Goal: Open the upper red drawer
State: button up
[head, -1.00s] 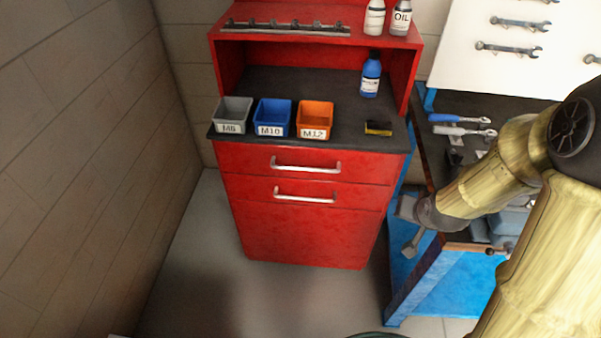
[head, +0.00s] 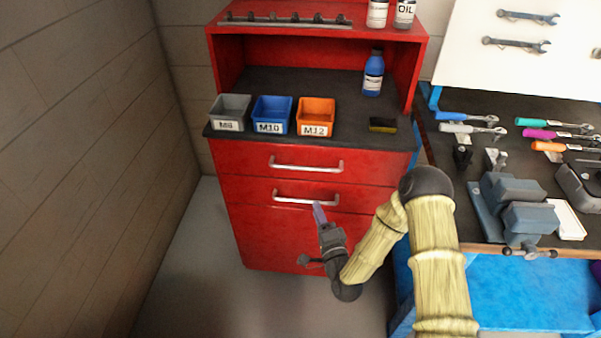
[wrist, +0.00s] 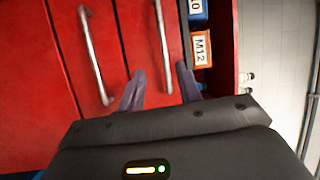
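The red cabinet has an upper drawer (head: 240,163) with a silver bar handle (head: 306,166) and a lower drawer (head: 245,193) with a like handle (head: 290,198). Both drawers look shut. My gripper (head: 319,211) is in front of the cabinet, its fingers just below the right part of the lower handle in the head view. In the wrist view my gripper (wrist: 159,86) has its fingers apart with nothing between the tips. The upper handle (wrist: 160,45) shows ahead between the fingers, and the lower handle (wrist: 92,55) lies to their left. Neither handle appears gripped.
A grey bin (head: 230,113), a blue bin (head: 272,115) and an orange bin (head: 316,117) stand on the cabinet's black top, with a blue bottle (head: 373,74). A blue workbench (head: 530,290) with a vise (head: 512,200) is at right. The floor left of the cabinet is clear.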

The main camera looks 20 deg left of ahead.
aim_at(301, 168)
jog(key=shift+s+f+m+t, duration=0.1)
jog(key=shift+s+m+t, duration=0.1)
jog(key=shift+m+t, duration=0.15)
jog(key=p+x, duration=0.2)
jog(key=x, duration=1.5)
jog(key=shift+w+a, duration=0.15)
grip_shut()
